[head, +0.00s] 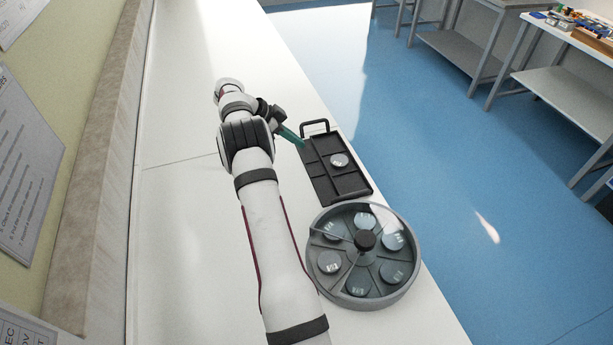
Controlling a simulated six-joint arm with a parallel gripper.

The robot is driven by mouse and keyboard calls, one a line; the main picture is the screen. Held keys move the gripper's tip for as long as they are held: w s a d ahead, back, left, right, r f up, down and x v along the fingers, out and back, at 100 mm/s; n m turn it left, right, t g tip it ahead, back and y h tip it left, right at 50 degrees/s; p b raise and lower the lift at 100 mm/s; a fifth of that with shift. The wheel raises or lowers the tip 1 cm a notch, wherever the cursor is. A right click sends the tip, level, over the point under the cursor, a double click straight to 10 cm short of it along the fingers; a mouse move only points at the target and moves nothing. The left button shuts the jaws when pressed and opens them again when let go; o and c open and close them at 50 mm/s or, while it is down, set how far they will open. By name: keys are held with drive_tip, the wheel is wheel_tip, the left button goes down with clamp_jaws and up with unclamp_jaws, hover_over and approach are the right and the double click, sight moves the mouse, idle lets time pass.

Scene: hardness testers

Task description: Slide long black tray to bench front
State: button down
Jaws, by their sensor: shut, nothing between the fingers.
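The long black tray (350,183) lies on the white bench, right of my arm and close to the bench's right edge. It has raised dividers and a loop handle at its far end. One round grey disc (339,160) sits in a right-hand compartment. My gripper (299,142) is shut and empty, with its teal fingers pointing down to the right at the tray's far left corner. Whether the fingertips touch the tray I cannot tell.
A round grey carousel (327,290) with a clear lid, a black knob and several discs stands just nearer than the tray. The white bench (185,230) is clear left of my arm. Blue floor drops away to the right, with other tables (565,100) beyond.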

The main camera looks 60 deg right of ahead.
drive_tip(key=shift+r, duration=0.15)
drive_tip(key=w+a, duration=0.7)
drive_tip(key=shift+w, duration=0.1)
idle(0.3)
drive_tip(key=a+r+n+t+y, duration=0.15)
drive_tip(key=a+r+n, duration=0.4)
drive_tip(key=a, duration=0.55)
drive_tip(key=a+r+n+t+y, duration=0.15)
drive_tip(key=a+r+n, duration=0.25)
drive_tip(key=a+r, duration=0.5)
drive_tip(key=s+a+f+n+t+y, duration=0.2)
drive_tip(key=s+a+n, duration=1)
drive_tip(key=s+a, duration=1.1)
drive_tip(key=a+f+y, duration=0.1)
drive_tip(key=a+y, duration=0.1)
drive_tip(key=shift+a+f, duration=0.3)
drive_tip(key=shift+f, duration=0.1)
